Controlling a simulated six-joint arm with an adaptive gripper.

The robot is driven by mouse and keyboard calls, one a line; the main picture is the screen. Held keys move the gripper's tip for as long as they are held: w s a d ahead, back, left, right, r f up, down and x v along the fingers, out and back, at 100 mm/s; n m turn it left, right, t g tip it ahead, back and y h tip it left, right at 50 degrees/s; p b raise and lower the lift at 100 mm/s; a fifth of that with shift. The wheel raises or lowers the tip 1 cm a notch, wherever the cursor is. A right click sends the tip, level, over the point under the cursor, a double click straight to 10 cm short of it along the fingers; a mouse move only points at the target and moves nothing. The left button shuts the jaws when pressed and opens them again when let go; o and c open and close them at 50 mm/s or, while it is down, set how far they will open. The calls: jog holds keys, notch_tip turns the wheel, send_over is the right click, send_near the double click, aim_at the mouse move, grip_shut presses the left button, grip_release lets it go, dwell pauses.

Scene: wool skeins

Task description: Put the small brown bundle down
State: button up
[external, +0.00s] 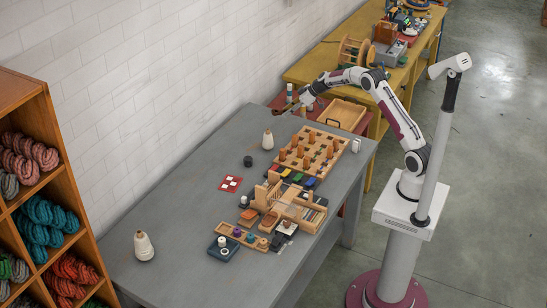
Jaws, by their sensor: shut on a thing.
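My gripper (291,106) is at the far end of the grey table (190,165), close to the white wall. It is shut on a small brown thing, which I take to be the small brown bundle (283,110). The bundle is tiny here and partly covered by the fingers. It seems to be held above the table's far edge, but I cannot tell its height or whether it touches anything.
A wooden peg board (325,165) with several brown pegs stands near my gripper. A white cone (267,140), a black round piece (248,161) and a red card (230,184) lie nearby. A small wooden loom (290,208) is nearer. The table's left part is mostly clear.

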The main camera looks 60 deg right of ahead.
jog(key=shift+d+f, duration=0.1)
jog(key=shift+f, duration=1.2)
jog(key=shift+f, duration=3.1)
jog(key=shift+f, duration=0.1)
jog(key=shift+f, duration=1.8)
jog(key=shift+f, duration=0.15)
jog(key=o, duration=0.8)
jog(key=shift+o, duration=0.2)
